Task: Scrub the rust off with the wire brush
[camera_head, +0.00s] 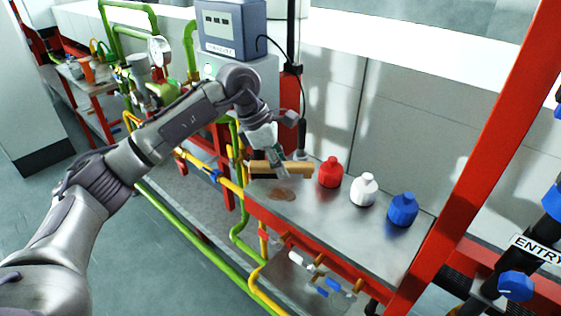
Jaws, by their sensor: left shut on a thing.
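My left gripper (279,166) is shut on the wire brush (297,168), a tan wooden block, and holds it over the metal bench top. A brown rust patch (282,194) lies on the bench (325,220) just below and in front of the brush. The brush appears a little above the patch; its bristles are hidden from this view, so I cannot tell whether it touches the surface. My right gripper is not in view.
Red (330,173), white (363,190) and blue (403,210) bottles stand on the bench to the right of the brush. A red post (480,150) rises at the right. Green and yellow pipes (205,255) run below the bench. A grey meter box (231,30) is behind my arm.

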